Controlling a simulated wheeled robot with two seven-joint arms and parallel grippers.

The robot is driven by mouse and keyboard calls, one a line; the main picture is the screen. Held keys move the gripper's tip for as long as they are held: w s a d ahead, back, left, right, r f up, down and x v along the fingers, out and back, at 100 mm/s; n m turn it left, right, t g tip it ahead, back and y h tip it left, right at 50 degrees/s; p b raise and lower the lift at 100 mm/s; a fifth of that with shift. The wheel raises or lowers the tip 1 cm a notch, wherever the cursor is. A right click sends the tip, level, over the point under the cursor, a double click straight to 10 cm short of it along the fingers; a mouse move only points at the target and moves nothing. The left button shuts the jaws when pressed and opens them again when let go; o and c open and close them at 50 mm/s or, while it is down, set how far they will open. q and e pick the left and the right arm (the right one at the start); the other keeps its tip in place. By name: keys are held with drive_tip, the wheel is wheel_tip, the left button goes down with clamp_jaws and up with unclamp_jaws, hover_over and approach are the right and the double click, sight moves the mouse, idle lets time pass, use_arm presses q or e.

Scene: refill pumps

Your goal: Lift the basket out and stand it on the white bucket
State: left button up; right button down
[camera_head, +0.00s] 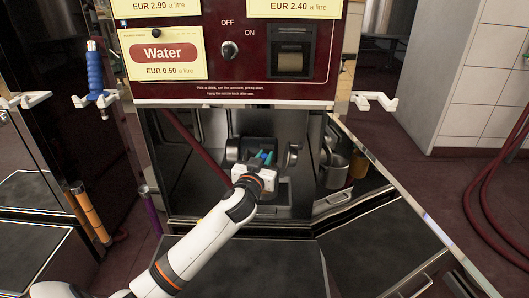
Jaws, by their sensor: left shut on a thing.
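My left arm reaches in from the lower left to the open lower bay of the drinks machine. My left gripper (262,159) is at the bay, shut on a dark metal part that looks like the basket (262,144). The gripper hides much of this part, so its full shape and how far it sits inside cannot be told. My right gripper does not show.
The maroon machine front (220,60) hangs above the bay. White hooks (374,101) stick out at both sides. A dark counter top (235,268) lies in front below. A blue-handled nozzle (96,80) hangs at left. Red hoses (497,195) hang at right.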

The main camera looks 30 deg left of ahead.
use_arm(q)
drive_tip(key=s+d, duration=0.2)
drive_tip(key=s, duration=0.1)
drive_tip(key=s+d+p, duration=0.1)
drive_tip(key=shift+s, duration=0.4)
idle(0.4)
